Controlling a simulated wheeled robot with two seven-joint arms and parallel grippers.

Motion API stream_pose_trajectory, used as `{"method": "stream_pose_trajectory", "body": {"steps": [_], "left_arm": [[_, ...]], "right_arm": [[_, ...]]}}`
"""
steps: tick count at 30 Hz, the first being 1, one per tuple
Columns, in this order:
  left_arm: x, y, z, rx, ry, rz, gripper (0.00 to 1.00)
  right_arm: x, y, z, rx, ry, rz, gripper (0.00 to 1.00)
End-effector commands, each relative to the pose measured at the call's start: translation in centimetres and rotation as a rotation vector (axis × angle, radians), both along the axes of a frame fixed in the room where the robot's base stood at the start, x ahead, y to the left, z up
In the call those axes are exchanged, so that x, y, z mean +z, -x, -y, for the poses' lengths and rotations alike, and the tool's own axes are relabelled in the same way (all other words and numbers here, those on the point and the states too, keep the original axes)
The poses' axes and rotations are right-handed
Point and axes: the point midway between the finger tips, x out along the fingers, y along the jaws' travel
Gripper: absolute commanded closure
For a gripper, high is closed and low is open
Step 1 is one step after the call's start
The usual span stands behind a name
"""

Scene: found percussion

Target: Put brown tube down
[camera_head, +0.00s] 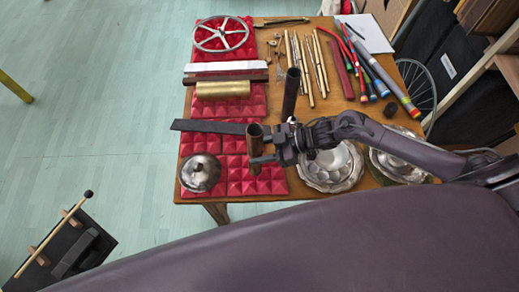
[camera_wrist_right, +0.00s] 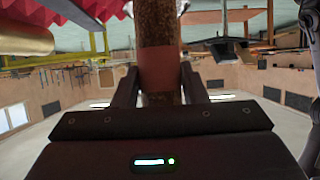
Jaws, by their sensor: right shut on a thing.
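The brown tube (camera_head: 254,147) stands upright between the fingers of my right gripper (camera_head: 266,145), over the front red foam pads (camera_head: 262,178). In the right wrist view the tube (camera_wrist_right: 159,50) rises between the two dark fingers (camera_wrist_right: 160,88), which are shut on it. Its lower end meets the foam area in the head view, but I cannot tell whether it touches. My left gripper is not in view.
A silver bell-like pot (camera_head: 200,172) sits left of the tube. A dark flat bar (camera_head: 207,126) lies behind it. A brass cylinder (camera_head: 222,89) and a spoked wheel (camera_head: 220,34) are farther back. Metal dishes (camera_head: 330,167) are right. Bare foam shows right of the pot.

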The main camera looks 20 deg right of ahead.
Motion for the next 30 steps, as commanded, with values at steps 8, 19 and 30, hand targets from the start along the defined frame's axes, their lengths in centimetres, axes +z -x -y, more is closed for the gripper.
{"method": "stream_pose_trajectory", "body": {"steps": [8, 19, 30], "left_arm": [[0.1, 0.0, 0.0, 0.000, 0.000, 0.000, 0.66], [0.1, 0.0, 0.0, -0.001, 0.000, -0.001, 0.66], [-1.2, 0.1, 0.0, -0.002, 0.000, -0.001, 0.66]], "right_arm": [[-0.5, -0.1, -0.1, 0.000, -0.002, 0.004, 1.00], [-0.6, 0.0, 0.0, 0.000, 0.001, 0.000, 0.39], [0.5, 1.0, 3.2, 0.000, 0.006, -0.001, 0.39]]}}
